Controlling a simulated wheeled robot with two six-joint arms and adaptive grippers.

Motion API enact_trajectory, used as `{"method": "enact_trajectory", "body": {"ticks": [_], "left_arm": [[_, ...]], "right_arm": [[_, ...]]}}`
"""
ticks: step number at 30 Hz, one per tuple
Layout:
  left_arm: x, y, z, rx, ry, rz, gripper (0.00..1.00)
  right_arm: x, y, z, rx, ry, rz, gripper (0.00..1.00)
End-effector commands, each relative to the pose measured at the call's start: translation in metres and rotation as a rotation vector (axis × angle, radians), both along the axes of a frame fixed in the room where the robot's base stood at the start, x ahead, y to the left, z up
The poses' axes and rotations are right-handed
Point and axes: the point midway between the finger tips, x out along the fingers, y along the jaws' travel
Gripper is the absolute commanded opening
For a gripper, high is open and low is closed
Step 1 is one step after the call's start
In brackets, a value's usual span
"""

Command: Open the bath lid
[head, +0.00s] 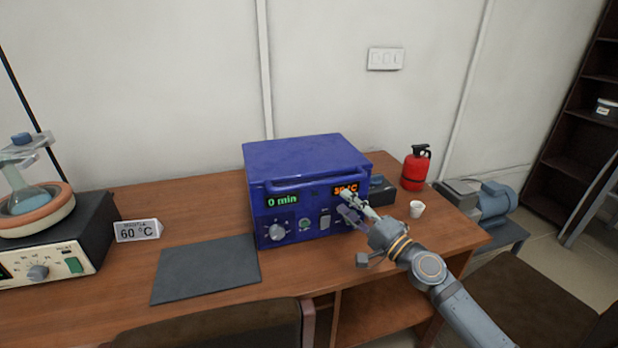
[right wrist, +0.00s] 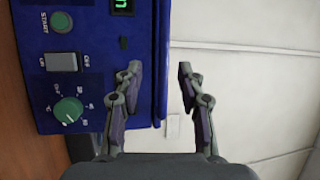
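The blue bath (head: 307,190) stands on the wooden table, and its flat lid (head: 305,152) is down. A blue bar handle (head: 315,182) runs along the upper front. My right gripper (head: 350,205) is at the right part of the front panel, just below the temperature display. In the right wrist view, the gripper (right wrist: 160,72) is open with its fingers apart. A blue strip, seemingly the handle (right wrist: 160,60), shows between the fingers; I cannot tell how far it is from them. My left gripper is out of view.
A dark mat (head: 207,269) lies left of the bath. A heater with a flask (head: 28,200) and a 60 °C sign (head: 138,231) stand further left.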

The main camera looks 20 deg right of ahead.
Motion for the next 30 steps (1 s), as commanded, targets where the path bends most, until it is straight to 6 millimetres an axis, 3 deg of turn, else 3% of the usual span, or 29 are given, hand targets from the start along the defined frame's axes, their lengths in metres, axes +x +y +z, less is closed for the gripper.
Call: {"method": "enact_trajectory", "body": {"ticks": [6,9,12,19,30], "left_arm": [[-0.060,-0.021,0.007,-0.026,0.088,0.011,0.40],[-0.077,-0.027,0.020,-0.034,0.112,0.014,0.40],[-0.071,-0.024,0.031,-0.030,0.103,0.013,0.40],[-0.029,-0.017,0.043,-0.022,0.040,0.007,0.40],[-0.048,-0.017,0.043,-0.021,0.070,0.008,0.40]], "right_arm": [[0.012,0.003,0.008,0.005,-0.003,-0.005,0.39],[0.025,0.011,0.012,0.008,-0.001,-0.004,0.39],[0.046,0.020,0.016,0.009,-0.002,-0.003,0.39],[0.083,0.037,0.017,0.002,0.001,-0.003,0.39],[0.094,0.043,0.016,-0.002,0.001,-0.002,0.39]]}}
